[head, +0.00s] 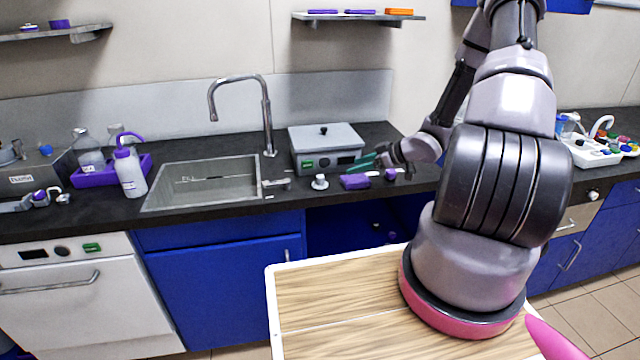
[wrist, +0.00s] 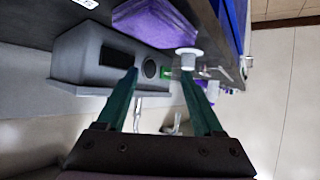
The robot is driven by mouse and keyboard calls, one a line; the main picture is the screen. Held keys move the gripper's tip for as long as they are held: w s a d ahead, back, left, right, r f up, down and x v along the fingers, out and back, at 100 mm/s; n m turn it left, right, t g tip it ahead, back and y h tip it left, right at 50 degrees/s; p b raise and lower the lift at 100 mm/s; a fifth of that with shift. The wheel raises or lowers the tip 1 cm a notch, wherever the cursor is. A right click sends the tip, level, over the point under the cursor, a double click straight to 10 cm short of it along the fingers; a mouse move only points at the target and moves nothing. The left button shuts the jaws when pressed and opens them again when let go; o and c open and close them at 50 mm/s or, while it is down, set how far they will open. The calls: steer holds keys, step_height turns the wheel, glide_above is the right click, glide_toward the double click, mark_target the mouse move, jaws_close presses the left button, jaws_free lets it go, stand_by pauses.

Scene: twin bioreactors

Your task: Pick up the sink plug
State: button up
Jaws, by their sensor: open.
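The sink plug (head: 320,182), a small white piece with a round flange and stem, sits on the dark counter right of the sink. In the wrist view the white plug (wrist: 187,57) shows beyond the tip of my right-hand finger. My gripper (head: 358,161) has green fingers pointing left, above the counter in front of the grey bath. In the wrist view my gripper (wrist: 158,76) is open with nothing between its fingers. It is apart from the plug, to its right in the head view.
The grey lidded bath (head: 326,150) stands close behind the plug. A purple block (head: 354,182) lies just right of it. The sink (head: 203,184) and its tall tap (head: 267,118) are to the left. A second small purple piece (head: 390,174) lies farther right.

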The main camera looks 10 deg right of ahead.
mark_target(323, 177)
steer(key=s+a+f+y, duration=0.2)
steer(key=shift+s+a+n, duration=0.15)
steer(key=shift+a+n, duration=0.25)
steer(key=shift+y, duration=0.3)
steer(key=x, duration=0.5)
steer(key=shift+a, duration=0.15)
steer(key=a, duration=0.1)
steer(key=w+a, duration=0.1)
steer(key=a, duration=0.2)
steer(key=shift+w+f, duration=0.3)
steer(key=shift+f, duration=0.05)
steer(key=shift+w+a+f, duration=0.25)
steer(key=shift+w+a, duration=0.15)
jaws_close()
